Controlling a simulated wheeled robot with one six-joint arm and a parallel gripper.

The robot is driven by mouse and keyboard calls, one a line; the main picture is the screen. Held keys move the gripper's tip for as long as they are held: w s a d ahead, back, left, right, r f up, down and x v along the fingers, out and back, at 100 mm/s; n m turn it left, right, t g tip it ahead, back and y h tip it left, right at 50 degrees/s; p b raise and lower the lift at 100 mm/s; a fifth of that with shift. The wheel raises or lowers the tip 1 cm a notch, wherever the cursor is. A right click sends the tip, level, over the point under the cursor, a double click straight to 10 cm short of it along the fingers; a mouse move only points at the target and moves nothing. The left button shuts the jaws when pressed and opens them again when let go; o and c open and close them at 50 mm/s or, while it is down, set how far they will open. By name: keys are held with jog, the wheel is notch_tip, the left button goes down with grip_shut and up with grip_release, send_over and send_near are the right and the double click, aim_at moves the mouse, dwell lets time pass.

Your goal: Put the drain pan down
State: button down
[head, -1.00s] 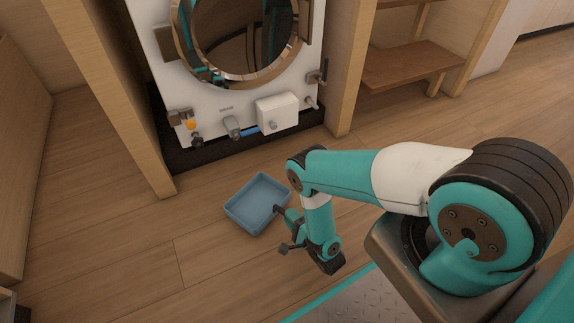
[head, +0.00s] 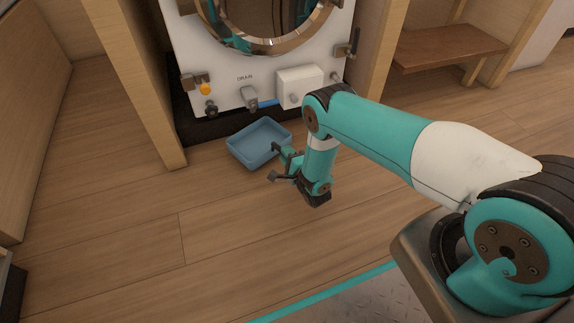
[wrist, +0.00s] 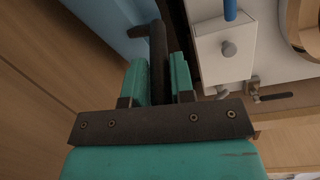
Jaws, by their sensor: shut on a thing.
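The drain pan is a shallow, open blue tray (head: 258,146) in the head view, just in front of the white panel and below the drain fitting (head: 250,97). It looks empty and roughly level. I cannot tell whether it touches the floor. My gripper (head: 281,150) is at the pan's right side. In the wrist view, my gripper (wrist: 158,75) is shut on a dark bar, the pan's handle, with the blue pan (wrist: 112,20) beyond it at the top.
The white panel (head: 222,72) with a round window stands behind the pan on a dark base. A wooden post (head: 160,125) is left of it, and a white box (head: 299,87) is on the panel. Wooden floor (head: 130,240) in front and to the left is clear.

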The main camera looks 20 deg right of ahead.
notch_tip(320, 180, down, 4)
jog(key=b, duration=0.2)
jog(key=shift+r+b, duration=0.25)
jog(key=shift+b, duration=0.05)
jog(key=shift+r, duration=0.15)
jog(key=c, duration=1)
grip_release()
